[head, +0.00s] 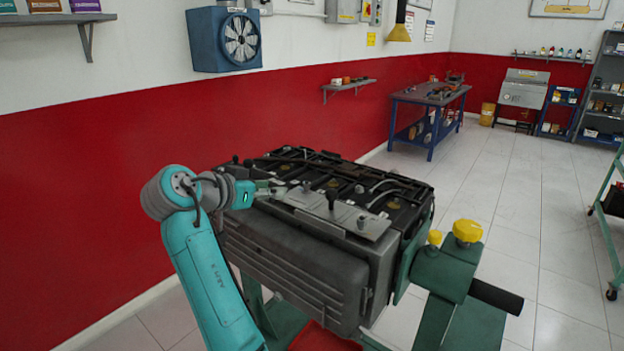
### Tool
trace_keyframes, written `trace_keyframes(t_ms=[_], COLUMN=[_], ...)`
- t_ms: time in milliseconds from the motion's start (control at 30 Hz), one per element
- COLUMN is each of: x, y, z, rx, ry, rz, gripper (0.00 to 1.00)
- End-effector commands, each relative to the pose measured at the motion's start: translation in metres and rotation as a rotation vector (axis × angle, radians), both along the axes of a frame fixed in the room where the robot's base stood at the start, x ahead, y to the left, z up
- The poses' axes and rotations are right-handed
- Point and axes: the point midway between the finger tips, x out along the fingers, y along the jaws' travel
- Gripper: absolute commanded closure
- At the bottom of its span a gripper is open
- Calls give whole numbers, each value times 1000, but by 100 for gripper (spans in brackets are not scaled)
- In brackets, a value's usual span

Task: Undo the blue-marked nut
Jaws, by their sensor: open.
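The engine (290,245) stands on a green stand in the middle of the head view, with a light metal plate (345,217) along the near edge of its top. Black upright knobs (331,196) stand on this plate. My gripper (284,188) is open, low over the left part of the engine top, by the plate's left end. I cannot tell whether it touches anything. I cannot make out a blue-marked nut; it is too small to tell or hidden near my gripper.
The green stand (440,275) with yellow knobs (467,231) juts out at the engine's right. A red wall (90,190) runs behind on the left. A blue workbench (430,100) stands far back. The tiled floor (540,200) on the right is mostly clear.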

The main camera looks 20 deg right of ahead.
Motion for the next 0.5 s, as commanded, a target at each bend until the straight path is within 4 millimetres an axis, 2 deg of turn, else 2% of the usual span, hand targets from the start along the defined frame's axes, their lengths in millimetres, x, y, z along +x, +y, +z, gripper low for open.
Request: trace_keyframes(t_ms=[100, 233, 500], x=[-1, 4, 27], y=[2, -5, -39], z=[9, 6, -11], rx=[9, 10, 9], ry=[-6, -5, -3], rz=[-15, -19, -21], gripper=[55, 55, 55])
